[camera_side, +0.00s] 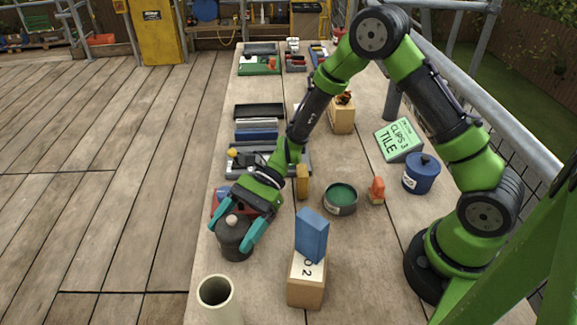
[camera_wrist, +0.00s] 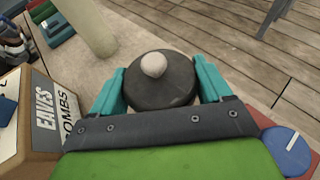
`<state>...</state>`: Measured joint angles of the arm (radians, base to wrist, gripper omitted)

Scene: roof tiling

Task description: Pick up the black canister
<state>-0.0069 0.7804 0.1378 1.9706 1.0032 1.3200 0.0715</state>
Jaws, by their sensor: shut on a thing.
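The black canister (camera_side: 235,238) is a dark round pot with a domed lid and a pale knob, near the left edge of the bench in the side view. It looks upright and seems to rest on the bench top. My gripper (camera_side: 242,232) reaches down over it with teal fingers on either side, shut on the canister. In the wrist view the dark lid and pale knob of the canister (camera_wrist: 160,85) sit between the two teal fingers of my gripper (camera_wrist: 162,92). The lower body of the canister is hidden there.
A beige tube (camera_side: 217,292) stands in front of the canister. A wooden block with a blue block (camera_side: 311,236) on top is to the right. A green-filled tin (camera_side: 340,198), a blue pot (camera_side: 421,174) and a green tile box (camera_side: 399,140) stand farther right. Open floor lies left.

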